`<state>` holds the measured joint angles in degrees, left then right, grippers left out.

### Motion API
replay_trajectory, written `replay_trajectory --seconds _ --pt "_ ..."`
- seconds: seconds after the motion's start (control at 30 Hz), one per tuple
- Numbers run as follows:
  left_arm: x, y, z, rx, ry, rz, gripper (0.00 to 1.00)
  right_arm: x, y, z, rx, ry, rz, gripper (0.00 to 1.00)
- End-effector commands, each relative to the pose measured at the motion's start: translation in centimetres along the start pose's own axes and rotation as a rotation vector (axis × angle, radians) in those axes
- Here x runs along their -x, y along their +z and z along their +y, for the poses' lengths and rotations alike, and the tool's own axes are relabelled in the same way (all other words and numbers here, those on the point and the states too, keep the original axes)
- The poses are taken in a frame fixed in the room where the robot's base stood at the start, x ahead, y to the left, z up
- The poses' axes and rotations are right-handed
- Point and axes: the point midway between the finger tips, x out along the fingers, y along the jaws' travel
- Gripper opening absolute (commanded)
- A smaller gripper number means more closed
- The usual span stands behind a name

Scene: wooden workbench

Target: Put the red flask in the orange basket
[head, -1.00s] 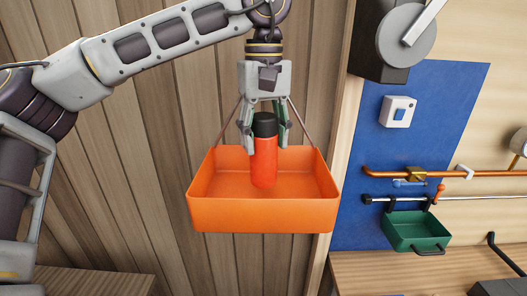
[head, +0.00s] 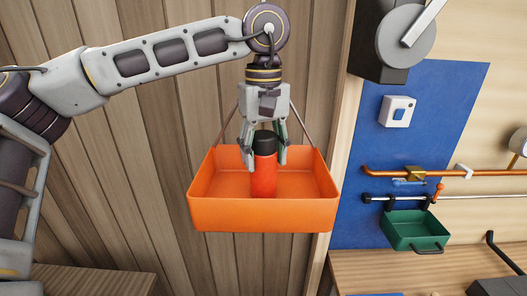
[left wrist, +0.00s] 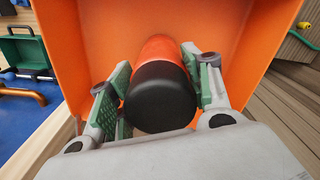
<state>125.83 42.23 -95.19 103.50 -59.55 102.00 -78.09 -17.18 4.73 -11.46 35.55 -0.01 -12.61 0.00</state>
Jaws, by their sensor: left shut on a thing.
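The red flask (head: 263,172) with a black cap is upright inside the orange basket (head: 262,215), its lower end behind or at the front wall's top edge. My left gripper (head: 264,158) points down into the basket and is shut on the flask near its cap. In the left wrist view the black cap (left wrist: 161,96) sits between the two green-padded fingers (left wrist: 162,88), with the orange basket wall (left wrist: 110,28) beyond. I cannot tell whether the flask's base touches the basket floor. My right gripper is not in view.
The orange basket hangs by straps on a wooden plank wall. To the right, a green basket (head: 416,231) hangs from a rail on a blue panel (head: 365,130), below a copper pipe (head: 440,173). A wooden bench (head: 440,268) lies at lower right.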

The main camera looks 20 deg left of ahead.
Motion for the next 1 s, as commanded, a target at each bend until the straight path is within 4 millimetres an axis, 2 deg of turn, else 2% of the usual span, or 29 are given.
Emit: replay_trajectory --seconds 0.17,0.2,0.37,0.77,1.0 --pt "-0.4 0.0 0.0 0.0 0.001 -0.001 0.16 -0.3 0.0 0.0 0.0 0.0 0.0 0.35" --pt "-0.4 0.0 0.0 0.0 0.0 -0.001 0.52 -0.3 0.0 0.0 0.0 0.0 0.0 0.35" --pt "-0.3 0.0 0.0 0.0 0.0 0.0 0.71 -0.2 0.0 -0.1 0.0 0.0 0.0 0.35" --pt "-0.2 0.0 0.0 0.0 0.0 0.0 0.71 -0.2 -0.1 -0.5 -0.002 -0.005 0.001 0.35" --pt "0.9 0.0 0.1 0.001 0.002 0.001 0.71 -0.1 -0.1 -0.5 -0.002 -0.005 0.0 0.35"
